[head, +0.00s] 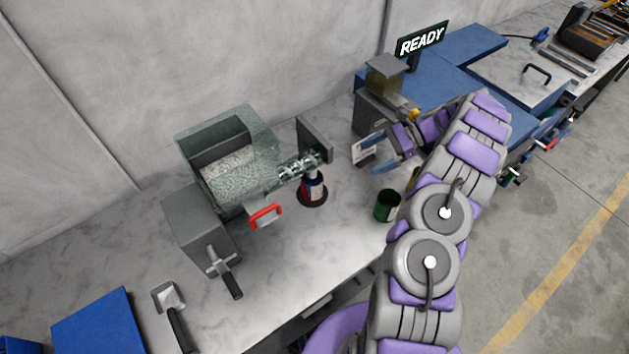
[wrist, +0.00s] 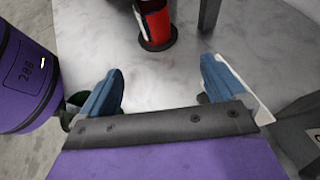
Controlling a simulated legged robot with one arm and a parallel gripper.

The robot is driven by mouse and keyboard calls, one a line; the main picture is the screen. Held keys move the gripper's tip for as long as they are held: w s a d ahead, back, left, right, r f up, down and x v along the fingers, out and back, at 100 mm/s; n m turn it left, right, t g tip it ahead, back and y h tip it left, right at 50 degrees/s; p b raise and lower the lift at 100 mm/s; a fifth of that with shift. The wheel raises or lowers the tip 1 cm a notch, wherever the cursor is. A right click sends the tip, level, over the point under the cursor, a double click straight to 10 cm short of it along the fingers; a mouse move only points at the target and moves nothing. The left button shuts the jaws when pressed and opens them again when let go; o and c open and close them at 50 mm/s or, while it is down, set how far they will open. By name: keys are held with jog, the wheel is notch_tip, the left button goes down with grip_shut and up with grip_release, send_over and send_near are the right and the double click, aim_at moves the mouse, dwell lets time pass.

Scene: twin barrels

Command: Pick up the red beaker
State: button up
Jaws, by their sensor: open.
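The red beaker (head: 316,191) stands upright on a dark round base below the outlet of a clear tube. In the head view its side shows red and dark blue; its top is partly hidden by the tube. In the wrist view the red beaker (wrist: 158,20) is at the top centre, cut off by the frame edge. My gripper (head: 374,155) is open and empty, to the right of the beaker and apart from it. In the wrist view my gripper's blue fingers (wrist: 162,88) are spread wide, with bare marble between them and the beaker's base.
A green beaker (head: 386,206) stands near the table's front edge, left of my arm; a sliver shows behind the left finger in the wrist view. A hopper machine (head: 195,222) with a red handle (head: 265,216) stands left. A grey post (wrist: 209,12) stands right of the red beaker.

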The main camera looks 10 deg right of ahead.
jog(key=b, duration=0.3)
send_near(321, 183)
jog(key=w+f, duration=0.1)
jog(key=w+a+f, duration=0.1)
jog(key=f, duration=0.1)
jog(key=w+a+f, duration=0.1)
jog(key=f, duration=0.1)
jog(key=shift+a, duration=0.2)
jog(key=shift+a+f, duration=0.45)
jog(key=a, duration=0.1)
jog(key=a+f+b, duration=0.1)
jog(key=a, duration=0.1)
jog(key=s+a, duration=0.1)
jog(key=a, duration=0.1)
jog(key=shift+f+b, duration=0.35)
jog(key=shift+b, duration=0.05)
jog(key=shift+w+a+f, duration=0.1)
jog(key=shift+a+f, duration=0.2)
jog(key=shift+d, duration=0.15)
jog(key=shift+d, duration=0.1)
